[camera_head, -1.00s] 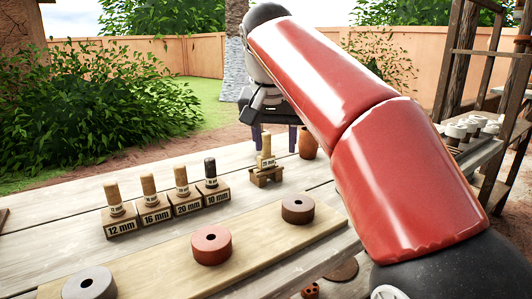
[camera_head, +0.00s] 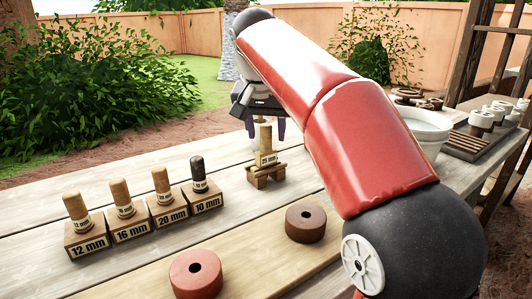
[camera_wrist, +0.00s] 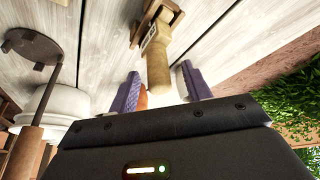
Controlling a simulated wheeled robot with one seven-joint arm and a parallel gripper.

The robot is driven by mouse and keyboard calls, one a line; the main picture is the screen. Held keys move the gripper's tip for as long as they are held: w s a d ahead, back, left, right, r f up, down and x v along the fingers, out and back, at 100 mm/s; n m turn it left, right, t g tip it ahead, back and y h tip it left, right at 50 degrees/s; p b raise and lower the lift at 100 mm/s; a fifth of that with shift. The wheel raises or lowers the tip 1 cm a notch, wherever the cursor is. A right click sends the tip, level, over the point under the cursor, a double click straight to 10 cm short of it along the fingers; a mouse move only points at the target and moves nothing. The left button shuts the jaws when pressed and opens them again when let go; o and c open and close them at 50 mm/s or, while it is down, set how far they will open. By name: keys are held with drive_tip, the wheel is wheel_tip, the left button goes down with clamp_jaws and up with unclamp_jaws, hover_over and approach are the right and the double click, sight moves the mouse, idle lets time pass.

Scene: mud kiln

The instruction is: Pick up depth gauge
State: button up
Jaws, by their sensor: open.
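No label names a depth gauge. A pale wooden peg (camera_head: 264,143) with a small, hard-to-read label stands upright on a little wooden stand (camera_head: 266,173); it is likely the gauge. My gripper (camera_head: 266,127) is open, its purple fingers just behind and above the peg's top in the head view. In the wrist view, the peg (camera_wrist: 157,62) points toward my open gripper (camera_wrist: 160,87). Its end shows between the fingertips, and I see no contact. The stand (camera_wrist: 163,16) is at the top there. My red arm hides part of the table behind.
Pegs in blocks marked 12 mm (camera_head: 84,226), 16 mm (camera_head: 126,212), 20 mm (camera_head: 166,199) and 10 mm (camera_head: 203,187) stand left. A red ring (camera_head: 196,274) and a brown ring (camera_head: 306,223) lie in front. A white bucket (camera_head: 427,132) stands right.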

drive_tip(key=shift+x, duration=0.9)
drive_tip(key=shift+c, duration=0.3)
drive_tip(key=c, duration=1)
drive_tip(key=shift+o, duration=0.2)
drive_tip(key=shift+r, duration=0.1)
wheel_tip(320, 180, up, 9)
drive_tip(key=shift+w+r+p, duration=0.1)
drive_tip(key=shift+p, duration=0.3)
drive_tip(key=shift+r, duration=0.35)
